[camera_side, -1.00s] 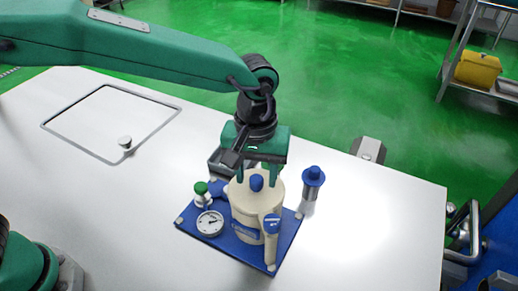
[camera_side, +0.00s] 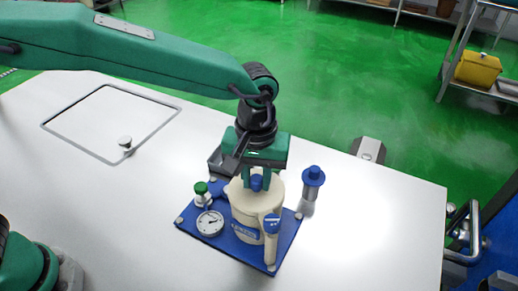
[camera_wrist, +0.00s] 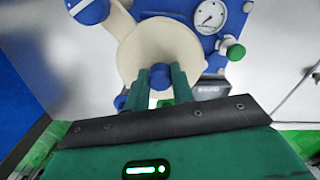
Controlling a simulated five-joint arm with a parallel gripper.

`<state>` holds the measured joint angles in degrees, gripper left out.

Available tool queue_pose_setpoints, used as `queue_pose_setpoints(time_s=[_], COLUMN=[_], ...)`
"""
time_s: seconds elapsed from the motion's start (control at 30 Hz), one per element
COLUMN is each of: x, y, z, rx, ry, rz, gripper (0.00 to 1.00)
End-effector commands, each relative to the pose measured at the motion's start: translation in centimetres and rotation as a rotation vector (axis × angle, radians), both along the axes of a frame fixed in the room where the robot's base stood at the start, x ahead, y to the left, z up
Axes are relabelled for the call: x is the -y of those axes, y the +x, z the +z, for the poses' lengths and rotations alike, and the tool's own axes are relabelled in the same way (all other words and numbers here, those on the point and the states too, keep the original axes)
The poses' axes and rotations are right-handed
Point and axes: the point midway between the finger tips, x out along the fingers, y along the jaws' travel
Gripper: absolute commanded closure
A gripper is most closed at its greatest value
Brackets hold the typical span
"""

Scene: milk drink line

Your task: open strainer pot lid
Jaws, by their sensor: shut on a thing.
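The cream strainer pot (camera_side: 245,218) stands upright on a blue base plate (camera_side: 205,237) and also shows in the wrist view (camera_wrist: 135,60). Its cream lid (camera_side: 270,193) is on top with a round blue knob (camera_side: 257,184). The lid appears seated on the pot. My gripper (camera_side: 257,177) is directly above the pot, pointing down, with its green fingers shut on the blue knob. In the wrist view the fingers (camera_wrist: 160,95) straddle the knob (camera_wrist: 159,78). The knob is partly hidden by the fingers.
A round gauge (camera_side: 210,223) and a green-topped valve (camera_side: 201,189) sit on the plate left of the pot. A blue and cream handle part (camera_side: 271,235) is at its front right. A blue-capped metal cylinder (camera_side: 312,183) stands to the right.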

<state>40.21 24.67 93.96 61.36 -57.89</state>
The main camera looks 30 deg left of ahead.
Motion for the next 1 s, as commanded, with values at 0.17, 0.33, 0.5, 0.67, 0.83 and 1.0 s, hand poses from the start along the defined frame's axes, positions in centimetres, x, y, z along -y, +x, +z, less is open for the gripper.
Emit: queue_pose_setpoints(time_s=[0.17, 0.33, 0.5, 0.67, 0.83, 1.0], x=[0.2, 0.8, 1.6, 2.8, 4.3, 5.8], y=[0.2, 0.7, 1.3, 1.9, 2.4, 2.7], z=[0.0, 0.0, 0.0, 0.0, 0.1, 0.1], rx=[-0.001, 0.0, 0.0, 0.0, 0.0, 0.0], ry=[0.001, 0.0, 0.0, 0.0, 0.0, 0.0], rz=[-0.032, -0.102, -0.215, -0.353, -0.513, -0.676], gripper=[1.0, 1.0, 1.0, 1.0, 1.0, 1.0])
